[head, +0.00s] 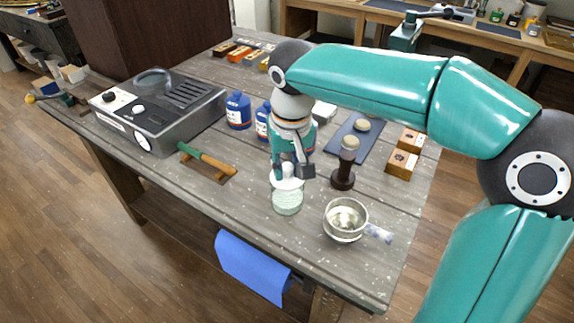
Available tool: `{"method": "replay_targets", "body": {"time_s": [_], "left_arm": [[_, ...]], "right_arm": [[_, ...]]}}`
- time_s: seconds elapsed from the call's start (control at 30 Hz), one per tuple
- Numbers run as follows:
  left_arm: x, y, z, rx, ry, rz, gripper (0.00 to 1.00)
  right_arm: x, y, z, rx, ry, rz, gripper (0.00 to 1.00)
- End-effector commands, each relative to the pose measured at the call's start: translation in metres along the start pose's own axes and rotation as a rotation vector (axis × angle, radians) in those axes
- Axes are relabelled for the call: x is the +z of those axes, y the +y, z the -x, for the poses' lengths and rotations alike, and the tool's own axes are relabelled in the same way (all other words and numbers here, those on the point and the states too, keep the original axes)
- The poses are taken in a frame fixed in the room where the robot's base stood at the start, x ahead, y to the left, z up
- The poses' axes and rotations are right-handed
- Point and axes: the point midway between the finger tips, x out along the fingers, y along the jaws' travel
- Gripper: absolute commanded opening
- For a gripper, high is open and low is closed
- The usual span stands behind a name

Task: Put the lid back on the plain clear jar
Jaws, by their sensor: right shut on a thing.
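The plain clear jar (288,201) stands upright on the grey wooden table (240,220), near its front edge. My right gripper (291,172) comes down from above and is shut on the white lid (286,182) by its knob. The lid is at the jar's mouth. I cannot tell whether it rests on the rim or is held just above it. My left gripper is not in view.
Small wooden boxes (401,163) stand at right.

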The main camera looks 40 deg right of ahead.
Motion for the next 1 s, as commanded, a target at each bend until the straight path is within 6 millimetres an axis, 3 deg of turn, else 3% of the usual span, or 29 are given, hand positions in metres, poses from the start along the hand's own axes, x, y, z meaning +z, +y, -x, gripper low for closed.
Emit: {"method": "replay_targets", "body": {"time_s": [0.97,1.0], "left_arm": [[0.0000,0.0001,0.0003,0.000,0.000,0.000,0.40],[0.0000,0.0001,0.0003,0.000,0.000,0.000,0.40]], "right_arm": [[0.0002,-0.0004,-0.0023,0.000,0.000,0.001,0.00],[0.0002,-0.0004,-0.0023,0.000,0.000,0.001,0.31]]}}
